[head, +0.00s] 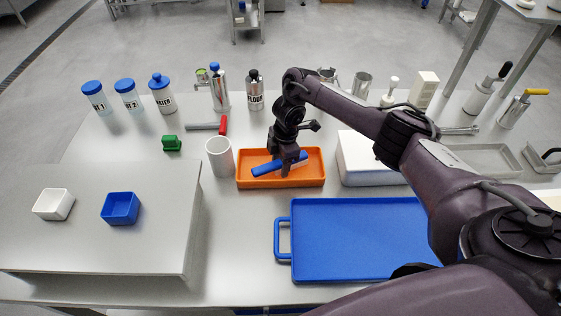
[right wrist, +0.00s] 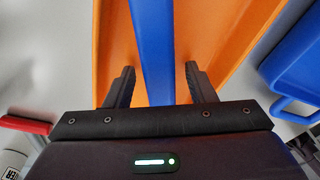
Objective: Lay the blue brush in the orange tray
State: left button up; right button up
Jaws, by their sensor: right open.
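The blue brush (head: 268,168) lies at a slant over the orange tray (head: 250,183); whether it rests fully on the tray floor is hard to tell. My right gripper (head: 287,168) is over the tray, pointing down at the brush. In the right wrist view, the blue handle (right wrist: 152,40) runs between the two open fingers (right wrist: 159,72), with a gap on each side. The orange tray floor (right wrist: 225,30) shows behind it. The gripper hides part of the brush in the head view. My left gripper is not in view.
A white cup (head: 219,158) stands close to the tray's left. A white box (head: 362,165) stands to its right, and a blue tray (head: 350,240) lies in front. A red-handled tool (head: 222,125) and several bottles are behind. A raised grey platform (head: 150,240) is at left.

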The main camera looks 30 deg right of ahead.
jog(key=shift+r, duration=0.65)
notch_tip(320, 180, up, 11)
jog(key=d+p, duration=0.1)
jog(key=p, duration=0.3)
jog(key=shift+d, duration=0.25)
jog(key=shift+s+f, duration=0.1)
